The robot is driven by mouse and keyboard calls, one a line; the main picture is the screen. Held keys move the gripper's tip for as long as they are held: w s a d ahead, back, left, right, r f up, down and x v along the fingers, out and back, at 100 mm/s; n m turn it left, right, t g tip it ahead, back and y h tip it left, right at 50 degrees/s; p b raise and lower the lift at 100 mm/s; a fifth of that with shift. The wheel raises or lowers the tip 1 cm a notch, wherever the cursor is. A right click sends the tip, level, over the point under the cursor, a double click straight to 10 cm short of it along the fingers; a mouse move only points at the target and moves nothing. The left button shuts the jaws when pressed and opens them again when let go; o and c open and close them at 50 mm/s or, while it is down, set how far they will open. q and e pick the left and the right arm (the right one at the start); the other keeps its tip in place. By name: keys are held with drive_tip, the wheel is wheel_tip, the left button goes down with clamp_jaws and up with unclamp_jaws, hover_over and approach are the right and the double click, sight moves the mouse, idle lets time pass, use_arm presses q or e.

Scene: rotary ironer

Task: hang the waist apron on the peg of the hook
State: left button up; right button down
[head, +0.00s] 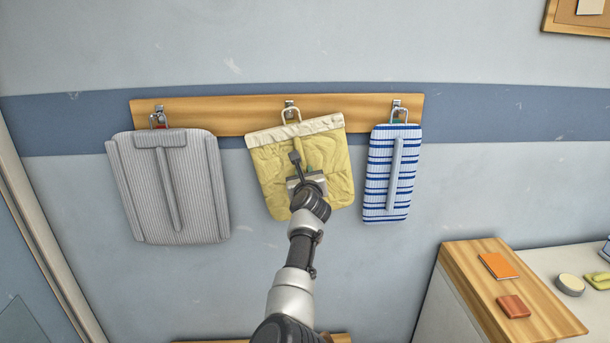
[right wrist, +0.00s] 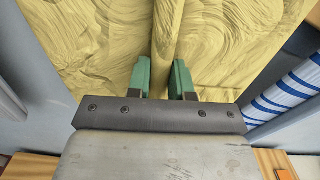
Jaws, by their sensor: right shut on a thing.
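The waist apron, taken to be the yellow cloth with a cream top band (head: 325,165), hangs slightly tilted in front of the middle of the wooden rail. Its wire loop (head: 291,115) overlaps the middle metal hook (head: 289,103); I cannot tell if the loop is around the peg or only in front of it. My right gripper (head: 302,178) is at the apron's front. In the right wrist view its green fingers (right wrist: 162,78) are shut on the raised yellow ridge (right wrist: 167,35) of the apron. My left gripper is not in view.
A grey striped cloth (head: 135,190) hangs on the left hook and a blue-and-white striped one (head: 378,185) on the right hook, both close by. A wood-topped cabinet (head: 475,265) with an orange and a red-brown item stands at lower right.

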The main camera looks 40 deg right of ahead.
idle(0.3)
drive_tip(key=c, duration=0.9)
unclamp_jaws()
